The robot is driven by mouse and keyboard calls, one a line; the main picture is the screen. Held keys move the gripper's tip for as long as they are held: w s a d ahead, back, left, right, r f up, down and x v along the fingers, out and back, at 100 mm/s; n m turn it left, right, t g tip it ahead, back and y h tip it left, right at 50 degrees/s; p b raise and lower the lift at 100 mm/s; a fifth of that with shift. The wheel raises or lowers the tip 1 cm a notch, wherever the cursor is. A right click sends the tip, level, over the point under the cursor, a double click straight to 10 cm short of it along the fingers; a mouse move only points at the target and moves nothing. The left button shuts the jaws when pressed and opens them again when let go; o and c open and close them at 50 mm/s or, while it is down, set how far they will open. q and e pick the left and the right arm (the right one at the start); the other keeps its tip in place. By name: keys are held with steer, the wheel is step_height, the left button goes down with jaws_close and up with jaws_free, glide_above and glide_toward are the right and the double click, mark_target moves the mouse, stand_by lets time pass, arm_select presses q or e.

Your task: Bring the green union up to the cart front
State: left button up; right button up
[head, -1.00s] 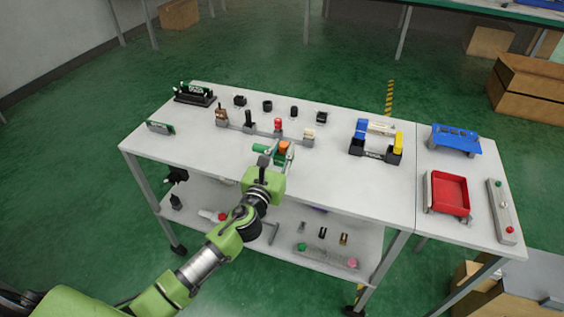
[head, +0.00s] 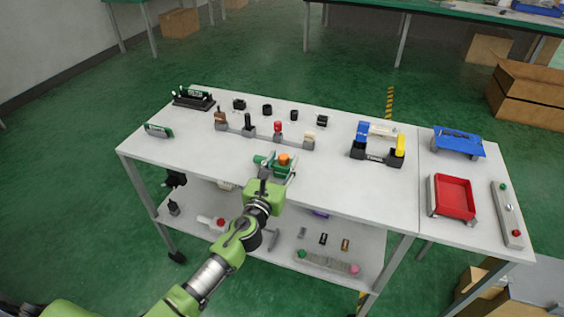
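The green union (head: 259,160) is a green fitting, with an orange part (head: 285,158) beside it, over the middle front of the white cart top (head: 345,185). My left gripper (head: 278,170) reaches in from the front and is around the union. It appears shut on it, though the fingers partly hide the contact. I cannot tell whether the union touches the cart top. My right gripper is not in view.
A lever row (head: 263,135) with brown, black, red and cream handles stands behind the union. A blue-and-yellow fixture (head: 377,152), red tray (head: 453,197) and blue stand (head: 457,142) are to the right.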

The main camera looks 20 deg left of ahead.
arm_select(q)
steer(key=shift+s+r, duration=0.1)
steer(key=shift+r, duration=0.1)
steer(key=s, duration=1.2)
steer(key=shift+w+a, duration=0.1)
steer(key=s+a+f+n+g, duration=0.25)
steer(key=s+f+n, duration=0.25)
steer(key=f, duration=0.8)
steer(key=s+a+f+n+g+y, duration=0.1)
steer(key=s+f+n+g, duration=0.4)
steer(key=f, duration=0.7)
steer(key=s+a+f+n+g, duration=0.15)
steer(key=s+f+n, duration=0.4)
steer(key=f, duration=0.75)
steer(key=s+f+n+g, duration=0.2)
steer(key=s+f+n, duration=0.3)
steer(key=s, duration=0.5)
steer(key=s+d+f+n+g, duration=0.1)
steer(key=s+f+n+g, duration=0.2)
steer(key=s+f+n, duration=0.3)
steer(key=s+d+f+n+g, duration=0.1)
steer(key=s+f+n+g, duration=0.2)
steer(key=s, duration=1.3)
step_height(320, 180, down, 4)
steer(key=n, duration=0.4)
steer(key=shift+s+r+h, duration=0.2)
steer(key=shift+r+h, duration=0.05)
steer(key=shift+h, duration=0.05)
